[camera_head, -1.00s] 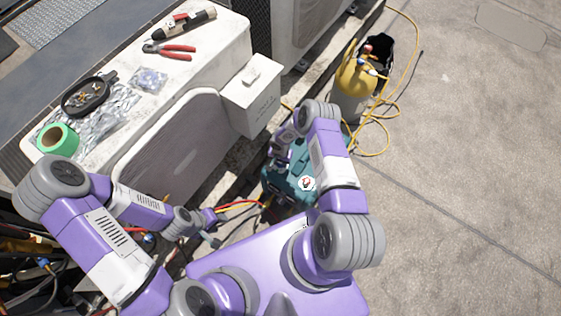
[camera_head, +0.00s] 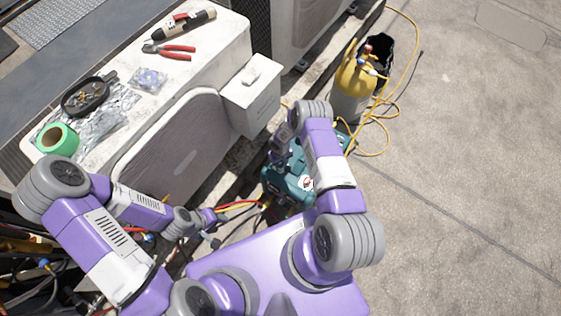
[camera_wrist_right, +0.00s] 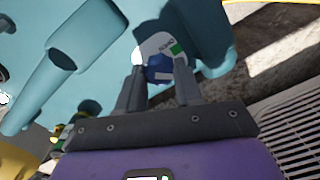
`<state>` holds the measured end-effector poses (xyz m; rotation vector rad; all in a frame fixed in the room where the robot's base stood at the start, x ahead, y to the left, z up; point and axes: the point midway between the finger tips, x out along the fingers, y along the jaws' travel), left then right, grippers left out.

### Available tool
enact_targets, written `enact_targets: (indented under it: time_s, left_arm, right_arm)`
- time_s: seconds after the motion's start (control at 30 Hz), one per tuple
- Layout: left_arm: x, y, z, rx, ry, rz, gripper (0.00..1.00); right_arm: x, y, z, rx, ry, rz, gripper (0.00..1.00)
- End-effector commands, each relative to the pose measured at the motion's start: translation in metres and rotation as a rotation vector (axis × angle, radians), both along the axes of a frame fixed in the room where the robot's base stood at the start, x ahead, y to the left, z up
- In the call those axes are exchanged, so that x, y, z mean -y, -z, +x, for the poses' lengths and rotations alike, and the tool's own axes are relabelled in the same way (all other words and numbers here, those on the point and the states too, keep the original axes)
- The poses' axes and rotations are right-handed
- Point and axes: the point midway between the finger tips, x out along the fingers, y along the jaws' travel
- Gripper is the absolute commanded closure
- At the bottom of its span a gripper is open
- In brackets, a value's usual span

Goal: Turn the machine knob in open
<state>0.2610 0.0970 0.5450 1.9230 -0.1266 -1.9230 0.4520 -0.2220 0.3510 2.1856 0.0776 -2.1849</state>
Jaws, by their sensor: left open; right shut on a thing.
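The machine is a teal unit (camera_head: 280,185) on the ground beside the condenser, partly hidden under my right arm. In the right wrist view its teal housing (camera_wrist_right: 95,50) fills the top. A small blue knob (camera_wrist_right: 159,70) sits there against a white label with a green patch. My right gripper (camera_wrist_right: 160,88) has its two dark fingers on either side of the knob and is shut on it. In the head view my right gripper (camera_head: 277,160) is over the machine, its fingertips hard to see. My left gripper (camera_head: 213,230) is open and empty, left of the machine.
A white condenser (camera_head: 200,55) bears pliers (camera_head: 170,50), a black tray (camera_head: 85,97) and a green tape roll (camera_head: 57,140). A yellow-topped cylinder (camera_head: 352,95) with yellow hoses stands behind the machine. Cables lie at lower left. The concrete at right is clear.

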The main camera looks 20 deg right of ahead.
Motion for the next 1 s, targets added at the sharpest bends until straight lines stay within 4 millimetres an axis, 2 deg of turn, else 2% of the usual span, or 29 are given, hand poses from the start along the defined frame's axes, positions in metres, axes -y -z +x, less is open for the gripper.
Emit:
enact_targets:
  time_s: [0.5, 0.7, 1.0]
  left_arm:
    - [0.0000, 0.0000, 0.0000, 0.000, 0.000, 0.000, 0.57]
    - [0.0000, 0.0000, 0.0000, 0.000, 0.000, 0.000, 0.57]
    - [0.0000, 0.0000, 0.0000, 0.000, 0.000, 0.000, 0.57]
  right_arm:
    - [0.0006, -0.0002, 0.0004, 0.000, -0.455, -0.001, 0.96]
    - [0.0007, -0.0001, 0.0004, 0.000, -0.571, -0.001, 0.96]
    - [0.0007, -0.0002, 0.0003, 0.000, -0.654, -0.001, 0.96]
